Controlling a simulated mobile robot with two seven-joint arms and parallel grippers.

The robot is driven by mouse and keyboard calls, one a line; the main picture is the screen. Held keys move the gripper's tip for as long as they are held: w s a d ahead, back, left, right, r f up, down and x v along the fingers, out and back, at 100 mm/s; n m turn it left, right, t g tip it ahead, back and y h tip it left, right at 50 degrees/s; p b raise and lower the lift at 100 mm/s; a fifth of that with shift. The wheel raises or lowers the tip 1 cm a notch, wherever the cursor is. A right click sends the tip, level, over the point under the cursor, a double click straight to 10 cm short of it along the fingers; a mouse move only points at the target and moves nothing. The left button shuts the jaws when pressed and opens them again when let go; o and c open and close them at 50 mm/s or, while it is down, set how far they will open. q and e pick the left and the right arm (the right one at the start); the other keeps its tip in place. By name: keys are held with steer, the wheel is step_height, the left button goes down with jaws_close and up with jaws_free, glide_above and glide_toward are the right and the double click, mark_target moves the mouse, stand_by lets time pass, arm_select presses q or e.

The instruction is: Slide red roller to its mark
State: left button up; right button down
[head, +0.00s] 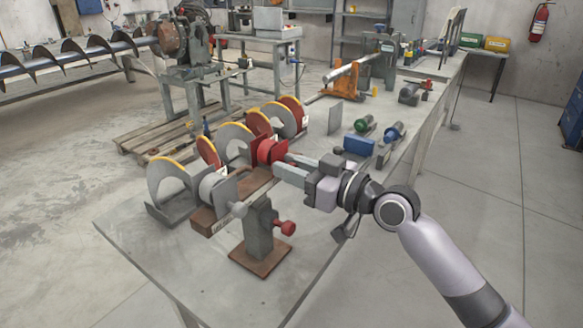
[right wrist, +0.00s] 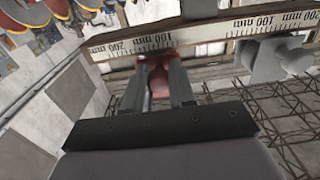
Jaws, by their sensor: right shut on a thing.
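The red roller (head: 267,151) sits on the positioner rail (head: 203,219) on the bench, next to the coloured auger flights. My right gripper (head: 281,163) reaches in from the right and is shut on the red roller. In the right wrist view, the red part (right wrist: 158,80) shows between my right fingers (right wrist: 157,92), just below a scale strip (right wrist: 140,46) marked in mm. A grey roller (head: 212,187) sits nearer on the same rail, and a grey part shows in the wrist view (right wrist: 275,62). The exact mark cannot be made out. My left gripper is out of view.
Auger flights (head: 166,180) with yellow rims stand along the rail's left side. A grey post with a red knob (head: 286,228) stands at the front. A blue block (head: 359,145) and green and blue cylinders lie behind my right gripper. The bench's front left (head: 150,240) is clear.

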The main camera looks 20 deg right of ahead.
steer(key=shift+d, duration=0.1)
steer(key=c, duration=1)
jaws_free()
steer(key=b+v, duration=0.1)
steer(key=v, duration=0.6)
